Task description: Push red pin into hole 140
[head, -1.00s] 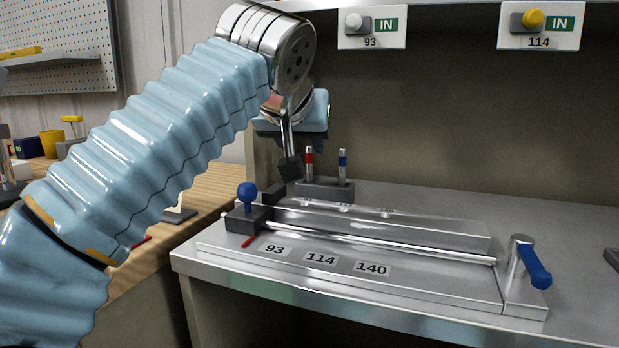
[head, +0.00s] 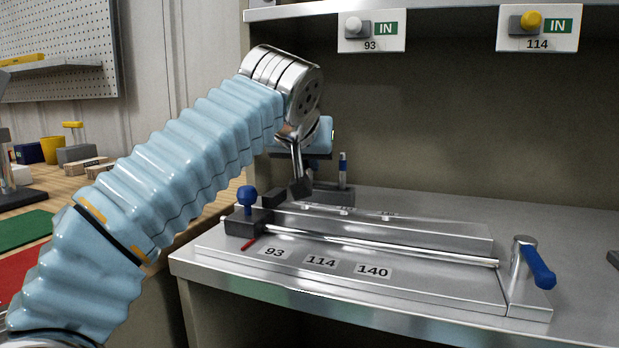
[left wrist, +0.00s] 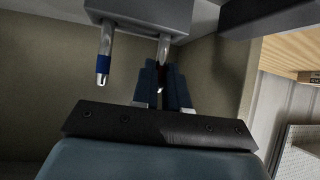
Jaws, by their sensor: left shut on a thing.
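My left gripper (left wrist: 160,88) is shut on the red pin (left wrist: 164,50), which stands in the dark pin block (left wrist: 135,12). The blue pin also shows in the left wrist view (left wrist: 103,65), free beside the fingers. The label 140 (head: 373,271) is the rightmost of three on the metal fixture (head: 440,287); its hole cannot be made out.
A slider with a blue knob (head: 247,196) and red pointer (head: 250,244) sits at the left end of the rail (head: 380,247). A blue-handled lever (head: 536,267) stands at the right end. Signs for 93 (head: 371,31) and 114 (head: 538,28) hang above, each reading IN.

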